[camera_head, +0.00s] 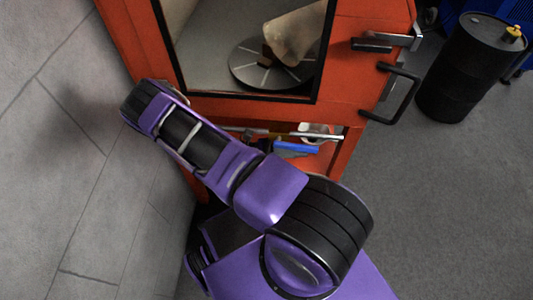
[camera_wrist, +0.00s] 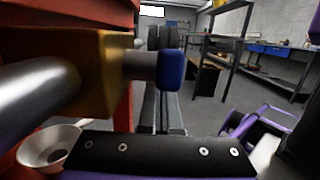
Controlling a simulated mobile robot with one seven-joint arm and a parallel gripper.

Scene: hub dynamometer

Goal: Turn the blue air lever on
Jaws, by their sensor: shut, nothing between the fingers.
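The blue air lever (camera_wrist: 171,68) shows in the wrist view as a blue grip on a short silver stem. The stem comes out of a brass valve block (camera_wrist: 102,72) with a silver pipe (camera_wrist: 40,85) at its left. In the head view a blue part (camera_head: 297,149), likely the same lever, shows in the opening under the orange cabinet's window, partly hidden by my arm. My gripper (camera_wrist: 163,152) shows as a dark bar with screws along the bottom of the wrist view. It is shut and empty, with a visible gap below the lever. My arm hides most of it in the head view.
The orange cabinet (camera_head: 350,100) has a window with a round disc (camera_head: 272,65) behind it. A black handle (camera_head: 400,92) sticks out at its right. A pale funnel-like cup (camera_wrist: 48,143) is at lower left in the wrist view.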

